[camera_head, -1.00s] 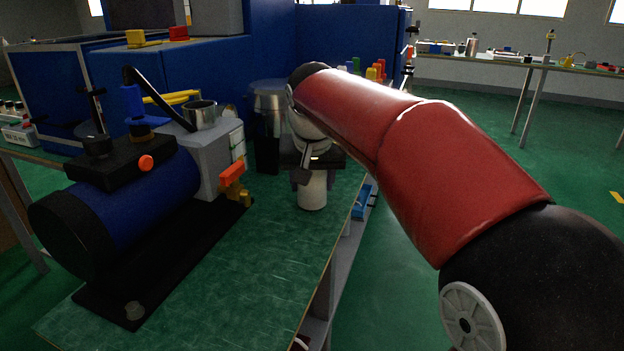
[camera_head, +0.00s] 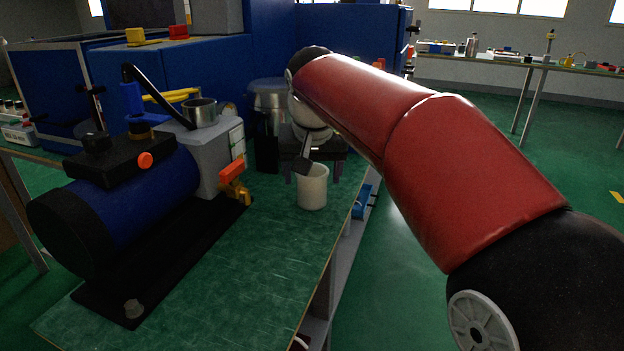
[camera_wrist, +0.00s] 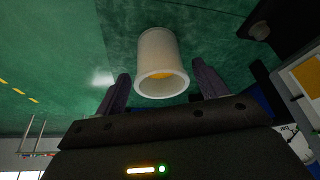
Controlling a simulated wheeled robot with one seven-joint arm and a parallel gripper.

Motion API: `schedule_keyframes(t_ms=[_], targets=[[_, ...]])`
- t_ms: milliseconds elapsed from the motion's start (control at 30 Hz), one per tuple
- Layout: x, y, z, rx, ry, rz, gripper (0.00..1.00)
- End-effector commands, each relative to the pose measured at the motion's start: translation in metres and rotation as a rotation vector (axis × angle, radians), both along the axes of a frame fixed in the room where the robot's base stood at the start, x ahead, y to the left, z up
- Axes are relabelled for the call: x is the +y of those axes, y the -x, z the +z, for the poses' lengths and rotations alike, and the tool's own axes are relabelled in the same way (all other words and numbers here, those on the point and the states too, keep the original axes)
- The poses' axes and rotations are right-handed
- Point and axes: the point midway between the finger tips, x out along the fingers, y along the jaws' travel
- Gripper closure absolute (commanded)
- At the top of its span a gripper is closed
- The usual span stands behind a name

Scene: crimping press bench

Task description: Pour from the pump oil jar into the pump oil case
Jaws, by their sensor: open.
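The pump oil jar (camera_head: 312,188) is a small off-white cup standing upright on the green bench top. In the wrist view the jar (camera_wrist: 161,62) shows its open mouth, with yellow oil inside. My gripper (camera_wrist: 160,76) is open and empty; its two dark fingers lie either side of the jar in that view, apart from it. The pump oil case (camera_head: 212,158) is the grey box at the end of the blue motor, with a metal funnel-like cup (camera_head: 200,113) on top.
An orange-handled brass tap (camera_head: 236,183) sticks out of the case towards the jar. The blue motor (camera_head: 120,215) stands on a black base at left. A dark lever (camera_head: 158,97) slants over the pump. The front bench top is clear; its right edge is near the jar.

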Motion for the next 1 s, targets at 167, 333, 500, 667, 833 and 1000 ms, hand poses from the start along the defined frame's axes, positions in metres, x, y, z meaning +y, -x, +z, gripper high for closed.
schedule_keyframes(t_ms=[167, 333, 500, 667, 833, 1000], targets=[[-0.003, 0.021, 0.025, -0.003, -0.001, -0.001, 0.28], [-0.003, 0.028, 0.043, 0.0, 0.0, 0.0, 0.28], [-0.004, 0.031, 0.047, 0.001, 0.0, 0.0, 0.28], [-0.025, 0.046, 0.041, -0.003, -0.005, -0.004, 0.28], [-0.082, 0.104, 0.012, -0.024, -0.02, -0.01, 0.28], [-0.127, 0.177, -0.045, -0.06, -0.023, -0.02, 0.28]])
